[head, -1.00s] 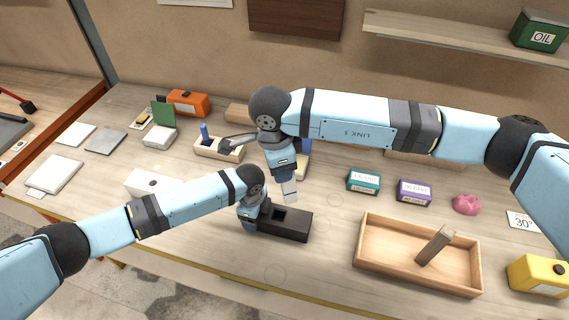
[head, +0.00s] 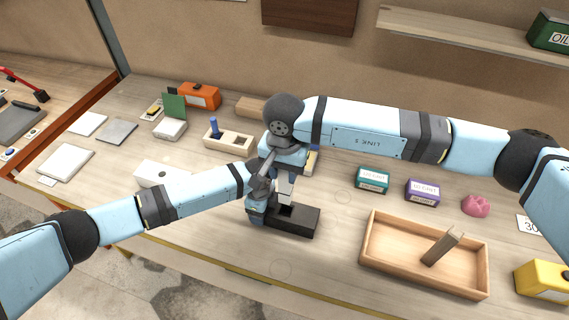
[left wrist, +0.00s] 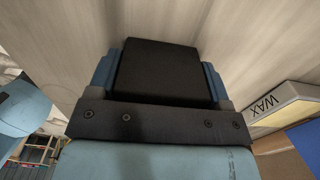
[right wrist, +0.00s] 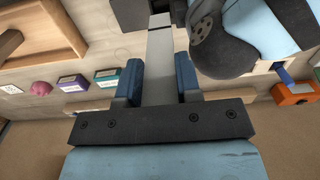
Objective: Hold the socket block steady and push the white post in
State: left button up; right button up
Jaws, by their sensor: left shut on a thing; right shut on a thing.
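The dark socket block (head: 303,222) lies on the workbench, with a square opening in its top. My left gripper (head: 258,212) is shut on its left end. The left wrist view shows the block (left wrist: 158,72) between both blue fingers. My right gripper (head: 286,172) is above the block, shut on the white post (head: 285,189). The right wrist view shows the post (right wrist: 160,62) between the fingers, pointing at the dark block (right wrist: 130,12). The post looks about upright, its lower end at the opening. I cannot tell whether it has entered.
A wooden tray (head: 375,262) with a grey-brown piece stands to the right. Teal (head: 372,180) and purple (head: 422,191) boxes sit behind it. A wooden block with a blue peg (head: 213,127) and a white block (head: 160,174) are to the left. The bench in front is clear.

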aim_at(283, 185)
jog(key=shift+f, duration=1.95)
jog(key=shift+f, duration=1)
jog(key=shift+r, duration=0.1)
jog(key=shift+r, duration=0.6)
dwell(0.7)
jog(key=shift+f, duration=0.7)
dwell(0.5)
jog(key=o, duration=1)
pick_arm(q)
jog(key=shift+d, duration=0.15)
pick_arm(e)
jog(key=shift+s, duration=0.1)
jog(key=shift+a, duration=0.15)
